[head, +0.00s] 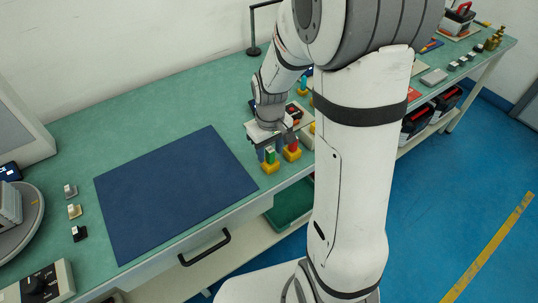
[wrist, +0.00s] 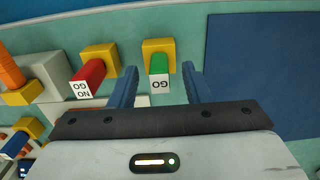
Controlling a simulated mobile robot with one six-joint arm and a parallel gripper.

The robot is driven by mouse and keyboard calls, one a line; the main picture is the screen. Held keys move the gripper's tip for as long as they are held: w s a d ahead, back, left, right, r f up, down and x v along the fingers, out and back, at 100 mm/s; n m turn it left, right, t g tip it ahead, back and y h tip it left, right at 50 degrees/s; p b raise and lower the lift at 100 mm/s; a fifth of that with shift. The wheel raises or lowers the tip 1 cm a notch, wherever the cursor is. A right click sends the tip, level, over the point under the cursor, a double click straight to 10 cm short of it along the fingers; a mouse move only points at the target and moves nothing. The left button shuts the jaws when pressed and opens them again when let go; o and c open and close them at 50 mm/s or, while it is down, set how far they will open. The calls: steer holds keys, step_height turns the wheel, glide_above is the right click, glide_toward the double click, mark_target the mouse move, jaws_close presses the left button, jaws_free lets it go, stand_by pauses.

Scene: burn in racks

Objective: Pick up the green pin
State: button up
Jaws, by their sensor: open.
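The green pin (wrist: 159,65) stands in a yellow block and carries a white label reading "GO" in the wrist view. In the head view the green pin (head: 270,156) shows on its yellow base near the bench's front edge. My gripper (wrist: 158,78) is open, with one blue finger on each side of the green pin and a gap visible on both sides. In the head view my gripper (head: 270,152) is over the pin and partly covers it. A red pin (wrist: 88,75) labelled "NO GO" stands in its own yellow block just left of the left finger.
A dark blue mat (head: 170,190) covers the bench to the left. An orange pin (wrist: 10,72) and a blue pin (wrist: 14,146) stand beyond the red one. A grey block (wrist: 48,72) is close to the red pin. Small blocks (head: 74,211) sit left of the mat.

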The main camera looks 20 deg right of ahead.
steer(key=shift+f, duration=0.45)
jaws_close()
